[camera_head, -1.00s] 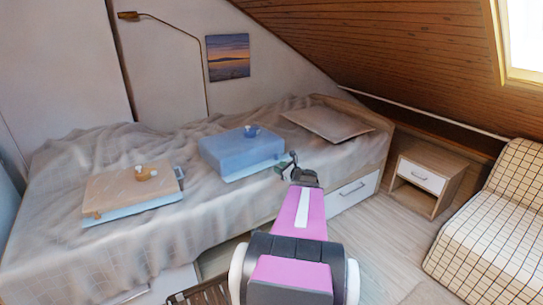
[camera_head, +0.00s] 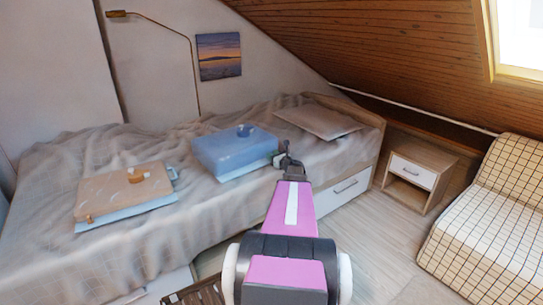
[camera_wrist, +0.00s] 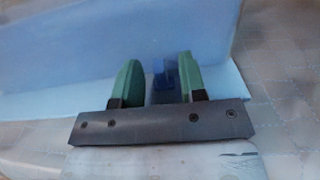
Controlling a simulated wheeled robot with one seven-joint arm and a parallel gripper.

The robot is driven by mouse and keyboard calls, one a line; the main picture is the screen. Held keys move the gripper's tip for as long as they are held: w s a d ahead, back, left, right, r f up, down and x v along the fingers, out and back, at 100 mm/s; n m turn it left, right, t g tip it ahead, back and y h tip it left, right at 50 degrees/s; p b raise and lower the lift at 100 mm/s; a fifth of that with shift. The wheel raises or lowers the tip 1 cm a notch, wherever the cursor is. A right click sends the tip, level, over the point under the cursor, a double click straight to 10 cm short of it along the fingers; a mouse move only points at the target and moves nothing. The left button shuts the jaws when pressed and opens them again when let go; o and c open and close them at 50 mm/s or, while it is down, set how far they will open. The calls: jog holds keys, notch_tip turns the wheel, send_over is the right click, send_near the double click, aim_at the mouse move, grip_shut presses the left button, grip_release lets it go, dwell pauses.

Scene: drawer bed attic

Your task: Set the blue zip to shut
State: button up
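The blue case (camera_head: 232,155) lies on the bed, with a small darker blue round piece (camera_head: 243,131) on top. My gripper (camera_head: 284,158) is at its right end, close to the case's side. In the wrist view the pale blue case wall (camera_wrist: 60,62) fills the back. A small dark blue tab (camera_wrist: 160,72), which looks like the zip, shows between the two green fingers of my gripper (camera_wrist: 158,80), nearer the right finger. The fingers are apart. I cannot tell whether either touches the tab.
An orange-tan case (camera_head: 125,190) with small pieces on it lies on the bed (camera_head: 60,165) to the left. A flat cushion (camera_head: 318,121) lies at the right end. A nightstand (camera_head: 418,178) and a checked seat (camera_head: 490,225) stand right; open floor lies between.

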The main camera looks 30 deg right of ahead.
aim_at(230, 177)
jog(key=shift+w+a, duration=0.1)
jog(key=shift+w, duration=0.4)
grip_shut()
jog(key=s+a, duration=0.1)
jog(key=a, duration=0.7)
jog(key=s+a, duration=0.1)
jog(key=a, duration=0.8)
jog(key=s+a, duration=0.1)
jog(key=a, duration=0.7)
jog(key=shift+s+a, duration=0.2)
jog(key=shift+s, duration=0.15)
grip_release()
jog(key=s+d, duration=0.1)
jog(key=s, duration=0.9)
jog(key=shift+s+d, duration=0.25)
jog(key=shift+s, duration=0.1)
